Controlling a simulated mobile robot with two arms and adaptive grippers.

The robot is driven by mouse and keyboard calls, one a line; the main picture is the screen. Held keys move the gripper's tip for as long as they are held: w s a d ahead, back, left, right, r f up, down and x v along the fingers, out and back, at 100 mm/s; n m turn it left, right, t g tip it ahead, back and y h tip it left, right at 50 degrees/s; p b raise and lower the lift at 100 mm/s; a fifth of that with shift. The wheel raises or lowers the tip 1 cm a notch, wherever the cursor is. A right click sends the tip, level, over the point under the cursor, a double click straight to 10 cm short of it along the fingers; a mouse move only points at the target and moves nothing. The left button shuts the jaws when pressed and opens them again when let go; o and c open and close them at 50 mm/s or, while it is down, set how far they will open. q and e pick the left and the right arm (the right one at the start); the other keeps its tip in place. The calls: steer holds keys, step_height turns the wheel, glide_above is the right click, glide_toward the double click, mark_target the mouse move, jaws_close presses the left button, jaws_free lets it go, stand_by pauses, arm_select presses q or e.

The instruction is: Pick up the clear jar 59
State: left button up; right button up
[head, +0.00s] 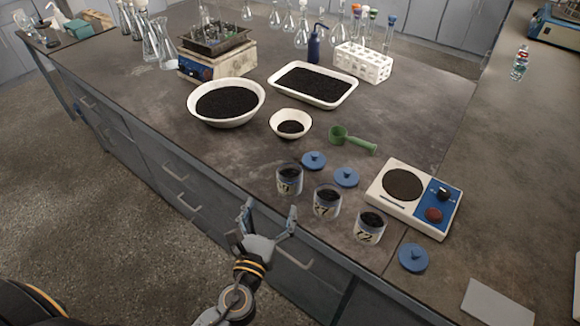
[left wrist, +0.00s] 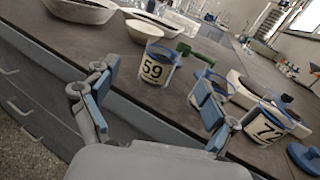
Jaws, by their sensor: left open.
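The clear jar 59 (head: 289,182) is the leftmost of three jars near the bench's front edge, with dark grains inside. Its label reads 59 in the left wrist view (left wrist: 153,71), where it stands upright and lidless, framed between the fingers. My left gripper (head: 270,208) is open and empty, in front of the bench edge and just short of jar 59, not touching it. Its two blue-padded fingers also show in the left wrist view (left wrist: 158,80). My right gripper is not in view.
A second jar (head: 326,202) and jar 72 (head: 369,228) stand close to the right. Blue lids (head: 346,177) lie behind and beside them. A white bowl (head: 291,117), a green scoop (head: 352,138) and a scale (head: 401,184) are farther back. Bench left of jar 59 is clear.

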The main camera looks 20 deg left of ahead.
arm_select(q)
steer(key=p, duration=0.2)
glide_toward(290, 168)
steer(key=shift+m, duration=0.4)
steer(key=w+r, duration=0.2)
steer(key=r, duration=0.1)
steer(key=shift+w+r, duration=0.15)
steer(key=shift+w, duration=0.05)
steer(key=w, duration=0.5)
steer(key=shift+d, duration=0.15)
steer(key=shift+s, duration=0.1)
steer(key=c, duration=1.4)
